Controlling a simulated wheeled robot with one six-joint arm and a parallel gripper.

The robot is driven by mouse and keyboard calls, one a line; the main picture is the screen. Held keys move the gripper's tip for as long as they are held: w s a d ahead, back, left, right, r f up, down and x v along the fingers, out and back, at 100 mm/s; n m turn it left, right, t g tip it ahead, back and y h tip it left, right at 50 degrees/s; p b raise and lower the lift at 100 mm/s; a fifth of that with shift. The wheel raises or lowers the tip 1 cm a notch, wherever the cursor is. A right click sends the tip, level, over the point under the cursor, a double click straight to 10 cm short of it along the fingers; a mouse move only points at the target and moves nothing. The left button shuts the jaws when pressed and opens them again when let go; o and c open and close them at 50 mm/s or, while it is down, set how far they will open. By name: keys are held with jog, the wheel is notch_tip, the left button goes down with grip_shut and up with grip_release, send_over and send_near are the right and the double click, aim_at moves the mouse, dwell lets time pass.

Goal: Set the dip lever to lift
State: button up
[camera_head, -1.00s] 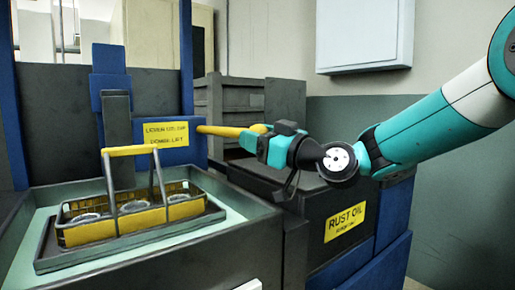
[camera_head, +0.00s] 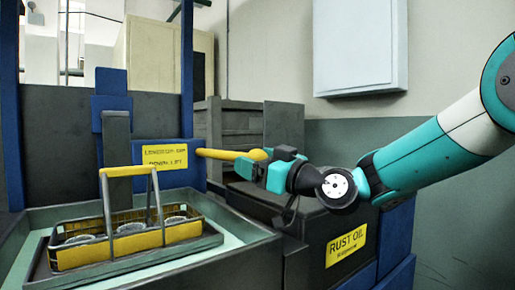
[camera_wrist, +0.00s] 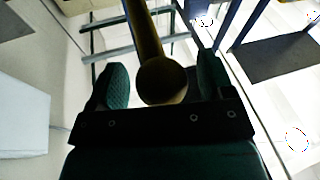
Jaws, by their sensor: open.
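The dip lever is a yellow bar (camera_head: 222,154) with a rounded end, sticking out to the right, nearly level, from a blue panel with a yellow label (camera_head: 165,157). The label's small print is hard to read. My gripper (camera_head: 268,163) is at the lever's free end. In the wrist view, the lever's round knob (camera_wrist: 162,82) sits between the two spread fingers of my gripper (camera_wrist: 163,72). Head view: the teal gripper body partly hides the lever's tip.
A wire basket with yellow sides (camera_head: 82,256) and round parts stands on a dark tray in the tank at left. A dark box labelled RUST OIL (camera_head: 345,246) lies below my gripper. Grey crates (camera_head: 250,128) stand behind; a white cabinet (camera_head: 360,50) hangs on the wall.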

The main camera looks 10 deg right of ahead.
notch_tip(320, 180, up, 20)
jog(key=p, duration=0.5)
jog(key=shift+p, duration=0.4)
